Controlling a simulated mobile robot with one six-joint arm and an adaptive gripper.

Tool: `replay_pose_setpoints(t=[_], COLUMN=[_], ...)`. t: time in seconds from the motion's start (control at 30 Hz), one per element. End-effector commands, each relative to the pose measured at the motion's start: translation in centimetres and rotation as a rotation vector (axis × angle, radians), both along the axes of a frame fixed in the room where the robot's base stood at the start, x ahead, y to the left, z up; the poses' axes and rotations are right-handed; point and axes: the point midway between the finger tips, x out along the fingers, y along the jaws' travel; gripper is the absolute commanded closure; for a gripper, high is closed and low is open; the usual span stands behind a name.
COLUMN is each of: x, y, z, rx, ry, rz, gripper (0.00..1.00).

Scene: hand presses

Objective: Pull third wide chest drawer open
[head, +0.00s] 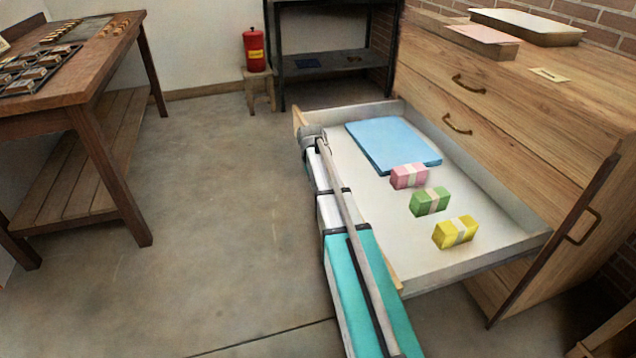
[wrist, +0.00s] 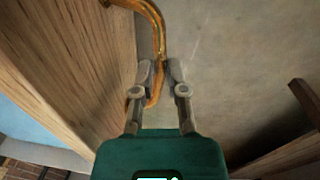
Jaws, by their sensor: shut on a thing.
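The wide wooden chest (head: 540,125) stands at the right in the head view. Its third wide drawer (head: 395,228) is pulled far out, below two closed drawers with brass handles. In it lie a blue flat folder (head: 393,143) and pink (head: 409,177), green (head: 430,202) and yellow (head: 455,232) banded bundles. My gripper (head: 313,134) is at the drawer's front, which my arm largely hides. In the wrist view my gripper (wrist: 160,72) is shut on the curved brass handle (wrist: 157,30), beside the wooden drawer front (wrist: 70,70).
A wooden workbench (head: 90,70) with trays stands at the left. A red canister (head: 255,50) sits on a small stool (head: 259,88) at the back, beside a dark shelf (head: 335,60). The concrete floor (head: 215,200) between the bench and the drawer is clear.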

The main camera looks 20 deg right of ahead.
Motion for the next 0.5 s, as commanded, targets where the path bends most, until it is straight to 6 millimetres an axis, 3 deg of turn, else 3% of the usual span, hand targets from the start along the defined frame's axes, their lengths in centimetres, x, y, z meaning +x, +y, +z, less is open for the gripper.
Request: replay_pose_setpoints(t=[0.4,0.43,0.5], x=[-0.33,-0.34,-0.35], y=[-1.09,-1.14,-1.22], z=[-0.01,-0.01,-0.01], rx=[-0.001,-0.001,-0.001], ry=[0.0,0.0,0.0], rz=[-0.018,-0.019,-0.02], gripper=[1.0,0.79,0.66])
